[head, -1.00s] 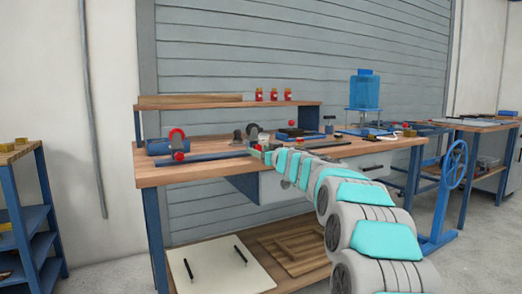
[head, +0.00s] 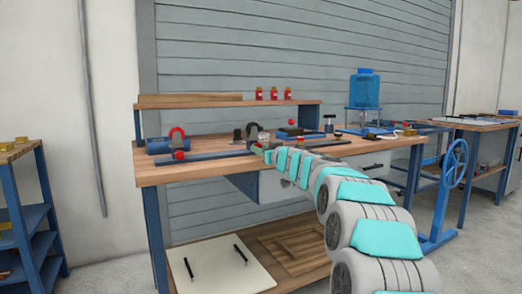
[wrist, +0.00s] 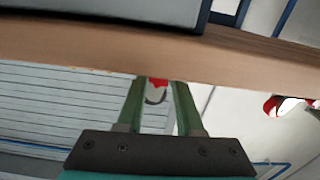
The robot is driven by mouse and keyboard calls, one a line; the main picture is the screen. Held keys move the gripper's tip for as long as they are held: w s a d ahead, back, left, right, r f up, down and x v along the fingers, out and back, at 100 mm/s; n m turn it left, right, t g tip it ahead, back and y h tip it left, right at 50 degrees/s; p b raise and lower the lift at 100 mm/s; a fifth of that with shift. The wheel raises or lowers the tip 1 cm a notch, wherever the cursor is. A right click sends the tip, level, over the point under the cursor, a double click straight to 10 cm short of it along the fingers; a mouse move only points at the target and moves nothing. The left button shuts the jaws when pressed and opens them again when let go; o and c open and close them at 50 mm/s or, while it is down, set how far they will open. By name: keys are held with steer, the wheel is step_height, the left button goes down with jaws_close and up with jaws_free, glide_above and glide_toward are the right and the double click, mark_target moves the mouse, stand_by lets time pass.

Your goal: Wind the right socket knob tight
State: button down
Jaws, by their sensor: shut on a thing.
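My gripper (wrist: 158,82) shows in the wrist view with two green fingers shut on a small red knob (wrist: 158,83) at their tips. A grey curved part (wrist: 155,97) shows between the fingers just below the red. In the head view my gripper (head: 265,150) is at the bench top beside the right grey socket clamp (head: 252,131), at the end of a dark blue rail (head: 205,156). The gripped knob is hidden there behind my gripper. A second grey clamp (head: 238,135) stands just left. How tight the knob is cannot be seen.
A blue cylinder (head: 160,146) under a red clamp with a red knob (head: 179,155) lies at the left of the bench (head: 180,175). Several red bottles (head: 274,93) stand on the rear shelf (head: 220,104). Tools and a blue tank (head: 365,88) are to the right.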

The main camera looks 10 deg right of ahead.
steer(key=m+b, duration=0.1)
steer(key=m, duration=0.2)
steer(key=shift+r+m, duration=0.1)
steer(key=shift+m, duration=2.1)
steer(key=c, duration=0.6)
jaws_free()
steer(key=shift+o, duration=0.2)
